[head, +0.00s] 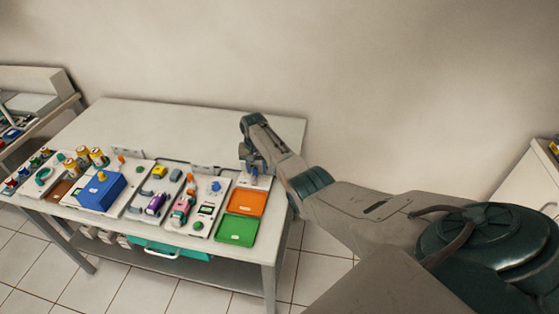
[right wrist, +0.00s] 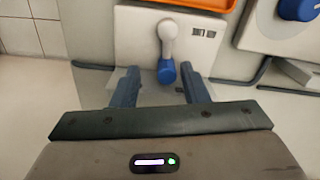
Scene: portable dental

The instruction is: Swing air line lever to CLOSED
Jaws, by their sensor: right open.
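The air line lever (right wrist: 167,70) shows in the right wrist view as a grey-white arm with a blue end, on a white plate (right wrist: 134,38). Its blue end points toward my gripper. My right gripper (right wrist: 161,88) is open, with one finger on each side of the blue end and visible gaps between. In the head view my right gripper (head: 251,160) is low over the back right part of the table, and it hides most of the lever there. The small dark marking on the plate is too small to read. My left gripper is not in view.
An orange tray (head: 247,202) and a green tray (head: 237,231) lie in front of the lever. A panel with a blue knob (head: 215,187) is to the left. A blue box (head: 101,190) and several small items fill the table's left front. The table's back (head: 185,120) is clear.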

